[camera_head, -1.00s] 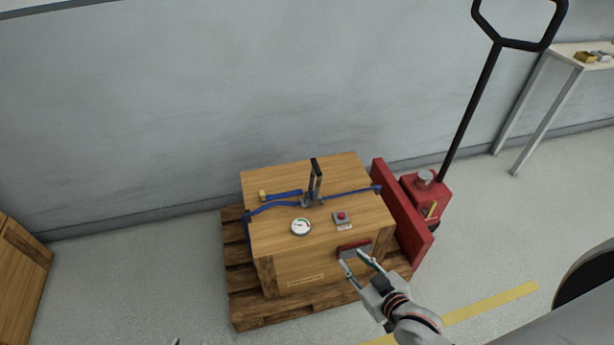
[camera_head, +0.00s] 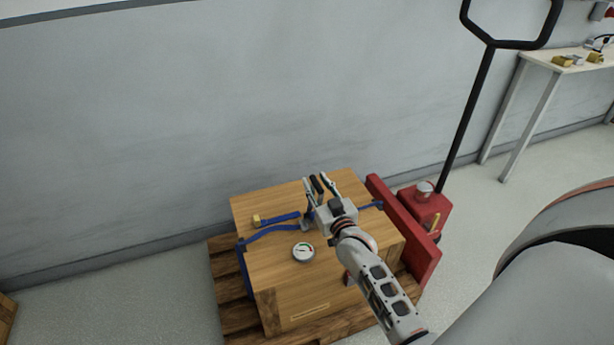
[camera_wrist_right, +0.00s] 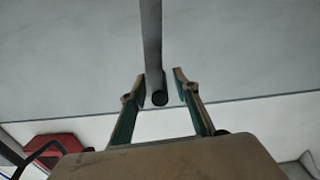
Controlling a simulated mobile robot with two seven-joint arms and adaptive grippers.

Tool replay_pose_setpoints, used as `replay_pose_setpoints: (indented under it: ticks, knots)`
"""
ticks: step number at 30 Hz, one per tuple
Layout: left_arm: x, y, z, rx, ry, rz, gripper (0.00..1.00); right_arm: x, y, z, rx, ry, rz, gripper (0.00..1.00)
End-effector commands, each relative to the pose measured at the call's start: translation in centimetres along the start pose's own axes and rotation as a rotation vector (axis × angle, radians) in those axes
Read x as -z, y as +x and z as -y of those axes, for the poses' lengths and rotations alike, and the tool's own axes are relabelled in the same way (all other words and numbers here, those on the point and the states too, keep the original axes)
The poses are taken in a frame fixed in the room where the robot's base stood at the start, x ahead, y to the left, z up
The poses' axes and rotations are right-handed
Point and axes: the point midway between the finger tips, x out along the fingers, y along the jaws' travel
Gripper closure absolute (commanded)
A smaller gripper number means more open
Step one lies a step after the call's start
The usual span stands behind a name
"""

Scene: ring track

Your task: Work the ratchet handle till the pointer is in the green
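The wooden crate (camera_head: 275,285) stands on a pallet with a blue strap (camera_head: 268,232) over its top. The ratchet handle (camera_head: 317,185) stands up from the strap, partly hidden by my right gripper. My right gripper (camera_head: 321,181) is open, with its fingers on either side of the handle. In the right wrist view the dark handle (camera_wrist_right: 152,50) ends between the two open fingers (camera_wrist_right: 158,88), with gaps beside it. The round white gauge (camera_head: 303,252) lies on the crate top; its pointer is too small to read surely. My left gripper is not in view.
A red pallet jack (camera_head: 405,230) with a tall black handle (camera_head: 470,110) stands right of the crate. The wooden pallet (camera_head: 228,290) juts out on the left. A table (camera_head: 540,62) with small items stands at the back right. A grey wall runs behind.

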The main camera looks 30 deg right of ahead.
Motion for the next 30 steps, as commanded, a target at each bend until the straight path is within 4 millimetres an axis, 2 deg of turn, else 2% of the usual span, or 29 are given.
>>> replay_pose_setpoints:
  ticks: [3, 9, 20, 21, 24, 30]
  knots:
    - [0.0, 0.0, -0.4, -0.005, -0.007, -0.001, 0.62, -0.4, 1.8, 0.0, 0.000, -0.002, 0.004, 0.70]
    - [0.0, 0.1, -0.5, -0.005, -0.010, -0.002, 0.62, -0.3, 3.7, 0.0, 0.000, -0.002, 0.004, 0.70]
    - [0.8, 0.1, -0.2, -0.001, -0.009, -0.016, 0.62, -0.1, 4.3, 0.0, 0.001, -0.002, 0.002, 0.70]
    - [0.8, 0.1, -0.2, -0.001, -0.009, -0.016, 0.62, -0.1, 4.3, 0.0, 0.001, -0.002, 0.002, 0.75]
    - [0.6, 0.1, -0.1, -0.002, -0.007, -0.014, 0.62, -0.1, 4.3, 0.0, 0.001, -0.002, 0.002, 1.00]
    - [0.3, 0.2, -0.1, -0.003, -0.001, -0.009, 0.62, -0.2, 4.3, 0.0, 0.001, -0.001, 0.003, 1.00]
